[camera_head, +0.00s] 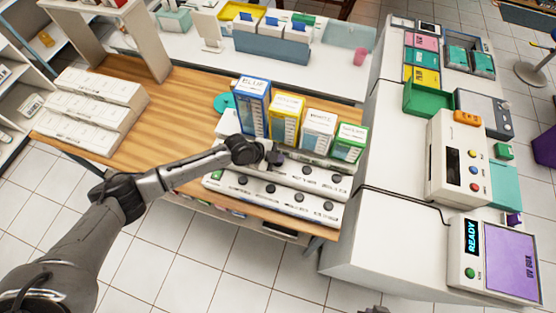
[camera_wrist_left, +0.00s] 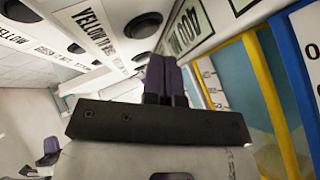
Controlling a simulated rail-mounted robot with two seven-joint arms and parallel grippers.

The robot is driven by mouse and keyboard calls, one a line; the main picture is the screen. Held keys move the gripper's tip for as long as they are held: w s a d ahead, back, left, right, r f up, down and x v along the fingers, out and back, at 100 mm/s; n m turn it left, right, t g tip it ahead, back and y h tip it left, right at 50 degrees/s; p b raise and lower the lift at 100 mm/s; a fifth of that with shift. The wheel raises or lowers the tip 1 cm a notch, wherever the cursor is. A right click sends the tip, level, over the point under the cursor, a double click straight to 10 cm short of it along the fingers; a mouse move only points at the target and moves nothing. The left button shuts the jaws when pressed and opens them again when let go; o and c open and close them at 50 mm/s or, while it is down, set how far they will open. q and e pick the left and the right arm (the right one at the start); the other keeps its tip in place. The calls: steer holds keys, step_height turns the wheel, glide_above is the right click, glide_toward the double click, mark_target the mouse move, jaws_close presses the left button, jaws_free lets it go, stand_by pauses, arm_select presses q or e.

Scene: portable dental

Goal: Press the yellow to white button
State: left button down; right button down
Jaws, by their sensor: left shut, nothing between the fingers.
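Two white button strips lie along the front of the wooden counter, the rear strip (camera_head: 322,177) and the front strip (camera_head: 285,199), both with dark round buttons. In the left wrist view a label starting "YELLOW TO W" (camera_wrist_left: 95,35) is partly cut off by the angle, with black buttons near it, one of them a black button (camera_wrist_left: 145,25). My left gripper (camera_head: 275,158) is shut and empty, over the rear strip's left part. Its purple-dark fingertips (camera_wrist_left: 165,75) point toward the strips in the wrist view. Whether they touch a button cannot be told.
Blue (camera_head: 253,105), yellow (camera_head: 286,118), white (camera_head: 318,132) and green (camera_head: 350,142) boxes stand close behind the strips. White boxes (camera_head: 95,105) sit at the counter's left. A machine reading "READY" (camera_head: 471,240) stands at right. A dark part at the bottom edge may be my right gripper.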

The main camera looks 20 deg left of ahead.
mark_target(278, 151)
arm_select(q)
steer(key=shift+r+p, duration=1.2)
steer(key=shift+r, duration=0.65)
steer(key=shift+r+p, duration=0.4)
steer(key=shift+r, duration=0.25)
stand_by(0.7)
